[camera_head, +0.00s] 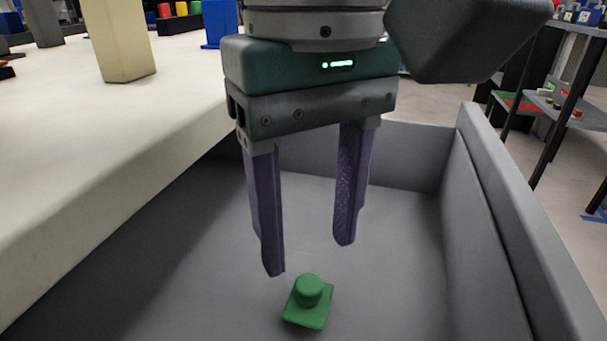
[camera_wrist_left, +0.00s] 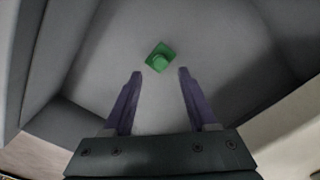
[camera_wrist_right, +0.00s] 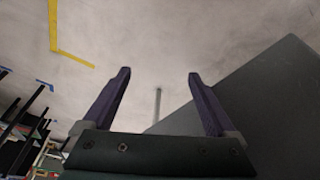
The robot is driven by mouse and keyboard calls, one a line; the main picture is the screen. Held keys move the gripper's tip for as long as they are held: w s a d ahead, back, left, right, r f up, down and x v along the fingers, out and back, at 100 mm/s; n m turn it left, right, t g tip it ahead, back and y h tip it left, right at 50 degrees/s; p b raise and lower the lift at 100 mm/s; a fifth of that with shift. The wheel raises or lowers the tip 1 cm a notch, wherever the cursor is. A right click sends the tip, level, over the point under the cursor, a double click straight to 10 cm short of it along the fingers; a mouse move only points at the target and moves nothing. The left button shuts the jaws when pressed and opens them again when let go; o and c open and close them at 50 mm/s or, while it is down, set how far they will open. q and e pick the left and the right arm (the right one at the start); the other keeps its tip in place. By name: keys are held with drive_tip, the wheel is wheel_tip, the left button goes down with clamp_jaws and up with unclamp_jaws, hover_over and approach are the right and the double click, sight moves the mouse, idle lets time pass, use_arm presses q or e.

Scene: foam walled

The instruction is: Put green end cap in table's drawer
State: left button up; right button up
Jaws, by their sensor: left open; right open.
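The green end cap (camera_head: 308,301) is a small square plate with a round knob on top. It lies knob up on the floor of the grey open drawer (camera_head: 390,290). My left gripper (camera_head: 309,258) is open and empty, pointing down into the drawer above the cap. In the left wrist view, the cap (camera_wrist_left: 160,57) lies beyond the gap between the open fingertips (camera_wrist_left: 160,73), apart from both. My right gripper (camera_wrist_right: 160,75) is open and empty in its own wrist view, over a pale floor away from the drawer.
The pale tabletop (camera_head: 70,150) overhangs the drawer's left side, with a beige block (camera_head: 120,40) and a blue item (camera_head: 219,22) on it. A dark shelf rack (camera_head: 560,90) stands further right.

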sight(310, 283)
use_arm(q)
wheel_tip(310, 283, up, 8)
drive_tip(key=p, duration=0.1)
drive_tip(key=shift+f+p, duration=0.25)
drive_tip(key=shift+p, duration=0.1)
